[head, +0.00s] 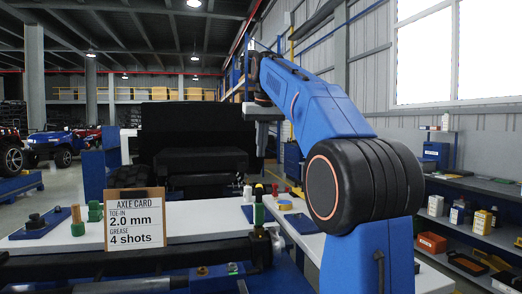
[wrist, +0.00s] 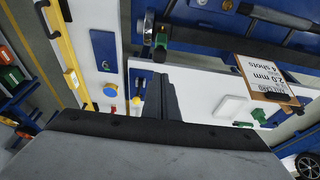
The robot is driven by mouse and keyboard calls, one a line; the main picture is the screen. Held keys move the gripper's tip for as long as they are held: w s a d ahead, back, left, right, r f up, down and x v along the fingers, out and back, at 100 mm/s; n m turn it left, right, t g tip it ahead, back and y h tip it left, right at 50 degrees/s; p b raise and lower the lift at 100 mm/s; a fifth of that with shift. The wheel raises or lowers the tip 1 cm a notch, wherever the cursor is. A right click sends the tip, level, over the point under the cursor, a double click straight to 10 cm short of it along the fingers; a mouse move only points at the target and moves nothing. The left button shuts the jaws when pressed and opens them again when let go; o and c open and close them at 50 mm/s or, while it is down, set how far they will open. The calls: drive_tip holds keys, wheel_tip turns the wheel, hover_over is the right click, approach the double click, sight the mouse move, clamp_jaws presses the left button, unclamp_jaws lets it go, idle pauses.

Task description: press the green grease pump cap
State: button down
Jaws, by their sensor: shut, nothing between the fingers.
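The green grease pump cap (wrist: 161,41) shows in the wrist view on top of a metal post at the bench edge. In the head view a green upright piece with a yellow top (head: 259,197) stands at the bench's front edge, apparently the same pump. My gripper (wrist: 160,76) shows as dark fingers held together, empty. In the wrist picture its tips lie just below the green cap; the height gap between them cannot be told. In the head view the fingers are not clear; my blue arm reaches forward at the right.
An axle card (head: 135,218) reads toe-in 2.0 mm, grease 4 shots. A blue plate (wrist: 104,50) and a blue round piece (wrist: 111,90) lie nearby. Shelves (head: 470,225) with bottles stand at right.

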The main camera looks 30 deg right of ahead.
idle(0.3)
drive_tip(key=shift+d+r, duration=0.25)
drive_tip(key=shift+r, duration=1)
hover_over(260, 188)
wheel_tip(260, 188, down, 12)
drive_tip(key=shift+s+r, duration=0.1)
drive_tip(key=shift+s, duration=0.05)
drive_tip(key=shift+f, duration=0.9)
